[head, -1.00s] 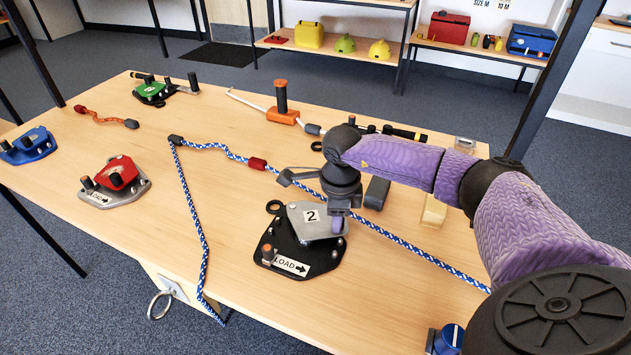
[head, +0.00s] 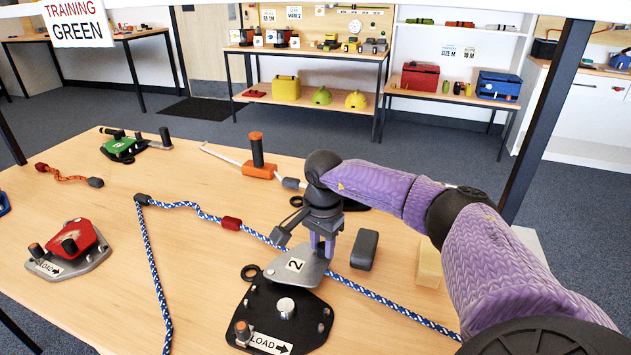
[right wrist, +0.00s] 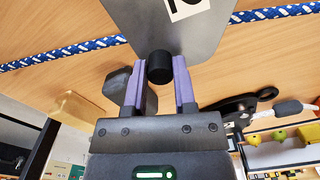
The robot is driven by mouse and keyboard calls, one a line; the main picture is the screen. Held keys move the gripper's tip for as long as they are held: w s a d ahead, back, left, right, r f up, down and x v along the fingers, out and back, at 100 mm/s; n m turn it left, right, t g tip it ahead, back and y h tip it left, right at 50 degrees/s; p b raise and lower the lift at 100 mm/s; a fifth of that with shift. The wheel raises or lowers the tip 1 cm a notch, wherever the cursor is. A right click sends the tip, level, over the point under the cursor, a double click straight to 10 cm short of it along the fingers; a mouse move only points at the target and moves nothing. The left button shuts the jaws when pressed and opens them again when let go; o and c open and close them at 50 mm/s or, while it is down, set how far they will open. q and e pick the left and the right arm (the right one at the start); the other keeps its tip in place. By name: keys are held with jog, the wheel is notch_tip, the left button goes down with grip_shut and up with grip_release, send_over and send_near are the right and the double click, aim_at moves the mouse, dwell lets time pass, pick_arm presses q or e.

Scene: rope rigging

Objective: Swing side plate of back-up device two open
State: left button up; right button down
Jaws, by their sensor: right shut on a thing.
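Back-up device two lies on the wooden table. Its black base plate (head: 262,313) has a LOAD label, a silver hub and a peg with a brown top, and its inner face is bare. Its silver side plate (head: 296,266), marked 2, is swung out past the base plate's far end. My right gripper (head: 322,252) is at the side plate's far end. In the right wrist view its purple fingers (right wrist: 158,80) are shut on the black knob (right wrist: 160,66) of the side plate (right wrist: 170,25). My left gripper is not in view.
A blue-and-white rope (head: 150,250) runs across the table and passes by the side plate's far end. A dark grey block (head: 364,249) and a wooden block (head: 428,265) lie to the right. A red device (head: 72,243) lies at left, an orange-handled tool (head: 258,160) behind.

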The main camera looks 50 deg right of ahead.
jog(key=shift+w+d+n+b, duration=0.25)
jog(key=shift+w+n+b, duration=0.1)
jog(key=shift+w+n, duration=0.6)
jog(key=shift+n, duration=0.15)
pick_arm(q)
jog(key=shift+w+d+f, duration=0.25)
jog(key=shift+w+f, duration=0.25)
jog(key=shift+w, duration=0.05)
pick_arm(e)
jog(key=shift+c, duration=2.1)
grip_release()
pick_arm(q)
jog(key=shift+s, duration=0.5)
